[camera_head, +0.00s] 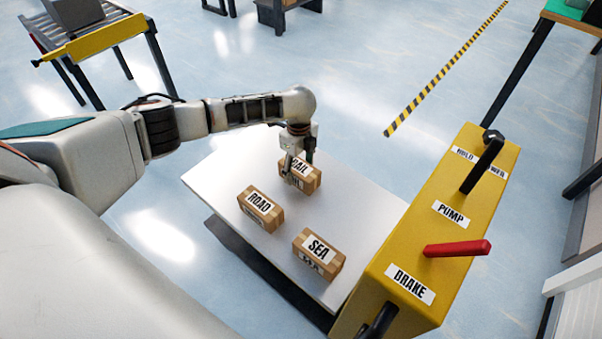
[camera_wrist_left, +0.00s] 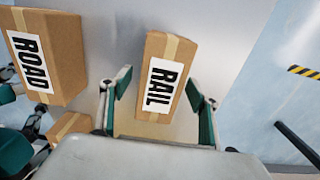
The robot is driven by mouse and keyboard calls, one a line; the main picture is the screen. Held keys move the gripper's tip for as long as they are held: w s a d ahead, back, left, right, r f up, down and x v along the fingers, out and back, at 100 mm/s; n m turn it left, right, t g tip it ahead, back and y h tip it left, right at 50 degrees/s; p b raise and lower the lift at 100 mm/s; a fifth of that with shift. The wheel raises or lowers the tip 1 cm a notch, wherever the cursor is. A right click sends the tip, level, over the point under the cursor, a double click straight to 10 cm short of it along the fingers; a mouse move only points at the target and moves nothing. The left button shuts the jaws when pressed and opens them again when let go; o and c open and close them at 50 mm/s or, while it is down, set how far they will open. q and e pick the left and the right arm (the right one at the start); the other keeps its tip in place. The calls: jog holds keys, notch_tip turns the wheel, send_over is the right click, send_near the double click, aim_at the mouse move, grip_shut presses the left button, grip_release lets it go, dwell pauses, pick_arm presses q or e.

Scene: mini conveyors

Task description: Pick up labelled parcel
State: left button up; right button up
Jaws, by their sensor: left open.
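Three brown cardboard parcels with white labels lie on a white table (camera_head: 225,175). The RAIL parcel (camera_head: 311,180) is farthest back, partly hidden by my left gripper (camera_head: 298,172). The ROAD parcel (camera_head: 261,210) is at the left and the SEA parcel (camera_head: 319,255) is nearest the front. In the left wrist view, the RAIL parcel (camera_wrist_left: 162,80) lies between the two spread fingers of my left gripper (camera_wrist_left: 158,95), with a gap at each side. The ROAD parcel (camera_wrist_left: 45,55) is at the left there. My left gripper is open.
A yellow control box (camera_head: 450,215) with PUMP and BRAKE labels stands along the table's right side. Its red lever (camera_head: 458,248) and black lever (camera_head: 483,166) stick out. A roller conveyor (camera_head: 95,40) stands far left. Open floor lies behind the table.

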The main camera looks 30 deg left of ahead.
pick_arm(q)
jog(key=shift+r, duration=0.2)
jog(key=c, duration=1.4)
jog(key=shift+c, duration=0.2)
jog(key=shift+r, duration=0.1)
